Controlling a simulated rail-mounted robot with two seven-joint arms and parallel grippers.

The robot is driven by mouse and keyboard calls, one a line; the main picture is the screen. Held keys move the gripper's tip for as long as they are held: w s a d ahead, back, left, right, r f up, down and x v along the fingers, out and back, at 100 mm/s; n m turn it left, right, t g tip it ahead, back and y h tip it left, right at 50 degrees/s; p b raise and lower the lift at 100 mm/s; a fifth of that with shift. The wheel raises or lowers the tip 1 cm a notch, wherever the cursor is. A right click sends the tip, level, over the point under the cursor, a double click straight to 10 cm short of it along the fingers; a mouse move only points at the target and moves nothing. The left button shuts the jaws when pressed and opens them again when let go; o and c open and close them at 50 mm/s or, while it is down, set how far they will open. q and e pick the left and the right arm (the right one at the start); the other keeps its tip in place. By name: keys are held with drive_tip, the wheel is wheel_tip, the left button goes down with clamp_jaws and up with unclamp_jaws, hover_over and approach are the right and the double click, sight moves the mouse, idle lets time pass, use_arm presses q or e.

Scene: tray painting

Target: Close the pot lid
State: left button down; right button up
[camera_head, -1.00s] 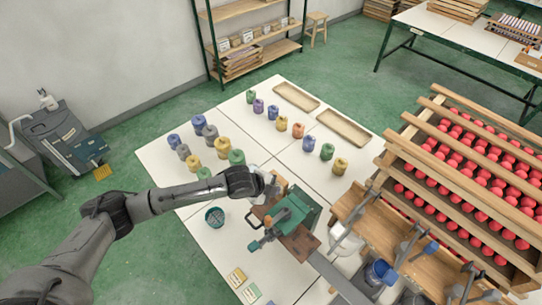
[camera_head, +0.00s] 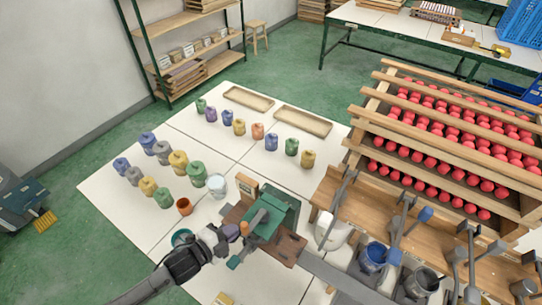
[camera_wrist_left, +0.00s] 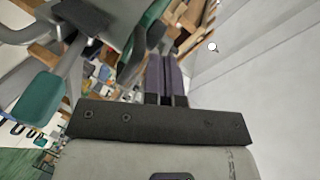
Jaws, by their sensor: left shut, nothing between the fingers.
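Several pots stand in a row at the lower right of the head view: a white one (camera_head: 328,236), one with blue inside (camera_head: 373,258) and a dark grey one (camera_head: 421,284). The blue and grey pots look open at the top. Grey hinged arms rise beside the pots, one with a blue tip (camera_head: 425,214); I cannot tell which part is the pot lid. My left gripper (camera_head: 232,232) is shut and empty, left of the green vise-like device (camera_head: 272,212) and away from the pots. Its purple fingers show together in the left wrist view (camera_wrist_left: 166,78). My right gripper is out of view.
A wooden rack (camera_head: 365,125) of red pieces stands behind the pots. Colourful jars (camera_head: 178,163) and two shallow trays (camera_head: 303,121) sit on the white table (camera_head: 120,205). A teal cup (camera_head: 181,238) stands near my left wrist. The table's middle has clear room.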

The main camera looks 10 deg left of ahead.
use_arm(q)
drive_tip(key=shift+s+a+f+b, duration=0.1)
drive_tip(key=shift+f+b, duration=0.2)
drive_tip(key=shift+f, duration=0.35)
drive_tip(key=shift+a+f, duration=0.1)
drive_tip(key=shift+f, duration=0.1)
drive_tip(key=s+a+r+p, duration=0.2)
drive_tip(key=s+a+r, duration=0.4)
drive_tip(key=s+a, duration=0.1)
drive_tip(key=shift+s, duration=0.5)
drive_tip(key=shift+a, duration=0.1)
